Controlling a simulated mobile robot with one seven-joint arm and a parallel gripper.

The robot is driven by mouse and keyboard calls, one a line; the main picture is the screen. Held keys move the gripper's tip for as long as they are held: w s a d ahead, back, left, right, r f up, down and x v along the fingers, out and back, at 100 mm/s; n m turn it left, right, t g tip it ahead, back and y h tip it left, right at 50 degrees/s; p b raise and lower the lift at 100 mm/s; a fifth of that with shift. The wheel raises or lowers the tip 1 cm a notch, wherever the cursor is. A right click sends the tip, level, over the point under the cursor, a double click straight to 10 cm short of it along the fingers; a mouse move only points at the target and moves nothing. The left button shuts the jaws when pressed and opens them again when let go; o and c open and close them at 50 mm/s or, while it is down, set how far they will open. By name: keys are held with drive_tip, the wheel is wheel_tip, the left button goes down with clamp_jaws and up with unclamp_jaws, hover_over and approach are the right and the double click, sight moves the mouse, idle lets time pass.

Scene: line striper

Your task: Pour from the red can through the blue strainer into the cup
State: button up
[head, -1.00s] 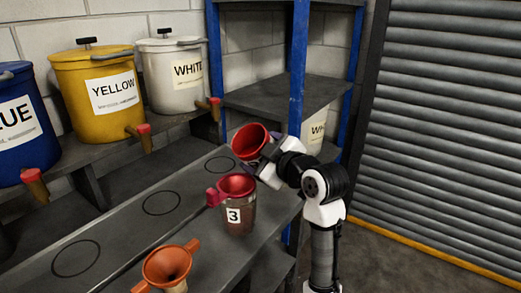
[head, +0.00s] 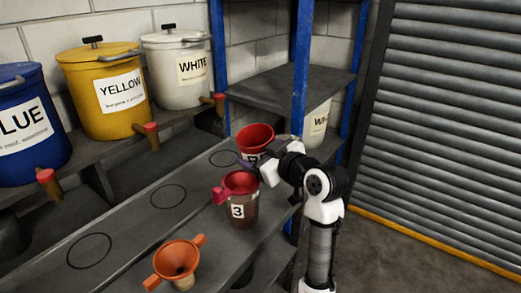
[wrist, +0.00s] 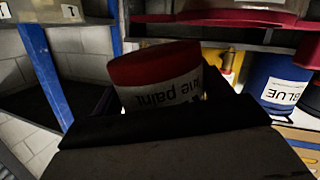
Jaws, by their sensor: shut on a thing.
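My gripper (head: 262,165) is shut on the red can (head: 254,135), which it holds about upright behind the numbered cup. In the wrist view the can (wrist: 157,68) shows its red band and an upside-down white paint label between my dark fingers (wrist: 175,125). The clear cup marked 3 (head: 243,218) stands on the bench and looks reddish-brown inside. A red strainer (head: 240,182) with side handles sits in its top. I see no blue strainer. The can's contents cannot be made out.
An orange strainer (head: 176,258) stands nearer on the bench (head: 130,224). Blue (head: 30,120), yellow (head: 108,92) and white (head: 178,70) tapped buckets stand on the shelf behind. Blue rack posts (head: 299,80) rise close to my arm. Empty marked circles lie on the bench.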

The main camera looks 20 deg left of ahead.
drive_tip(key=shift+r, duration=0.1)
wheel_tip(320, 180, up, 3)
drive_tip(key=m+p, duration=0.1)
drive_tip(key=p, duration=0.3)
drive_tip(key=shift+m, duration=0.3)
drive_tip(key=shift+m+g+p, duration=0.3)
drive_tip(key=shift+g+p, duration=0.1)
drive_tip(key=shift+p, duration=0.2)
drive_tip(key=shift+y, duration=0.3)
